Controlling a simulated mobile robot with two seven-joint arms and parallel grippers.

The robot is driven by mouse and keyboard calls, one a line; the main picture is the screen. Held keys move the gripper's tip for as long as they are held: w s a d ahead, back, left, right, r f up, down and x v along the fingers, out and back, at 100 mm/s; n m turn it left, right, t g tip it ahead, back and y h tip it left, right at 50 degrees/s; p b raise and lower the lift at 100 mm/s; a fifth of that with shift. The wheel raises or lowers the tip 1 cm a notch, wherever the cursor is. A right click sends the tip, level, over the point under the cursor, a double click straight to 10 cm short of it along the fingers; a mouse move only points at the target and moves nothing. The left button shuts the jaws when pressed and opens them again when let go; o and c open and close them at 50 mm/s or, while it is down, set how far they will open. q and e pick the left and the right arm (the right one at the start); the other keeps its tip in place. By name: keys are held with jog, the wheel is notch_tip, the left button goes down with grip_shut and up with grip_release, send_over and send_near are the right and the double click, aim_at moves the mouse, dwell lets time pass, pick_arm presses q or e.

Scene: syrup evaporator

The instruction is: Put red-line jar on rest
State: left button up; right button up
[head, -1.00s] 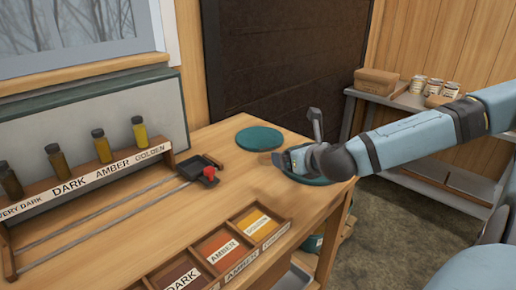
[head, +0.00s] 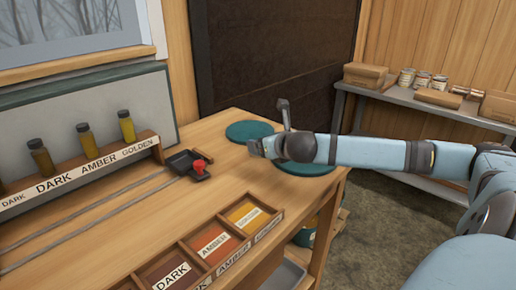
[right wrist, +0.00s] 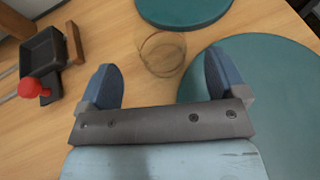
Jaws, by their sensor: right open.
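My right gripper (head: 254,147) is low over the workbench, beside the two green round mats, and points toward the left. In the right wrist view its two blue fingers (right wrist: 157,72) are apart. In the head view the jar cannot be made out near the gripper. A black tray-like holder with a red knob (head: 183,163) sits at the end of the rails, possibly the rest; it also shows in the right wrist view (right wrist: 42,55).
Green mats lie at the far edge (head: 250,131) and under my right arm (head: 310,169). A sample rack (head: 95,168) with amber bottles stands at left. A divided label box (head: 215,247) lies along the front edge. A grey shelf (head: 395,103) holds jars and boxes.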

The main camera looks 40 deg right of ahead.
jog(key=shift+b+x, duration=0.65)
jog(key=shift+x, duration=2.05)
jog(key=shift+r, duration=0.15)
jog(key=c, duration=1.1)
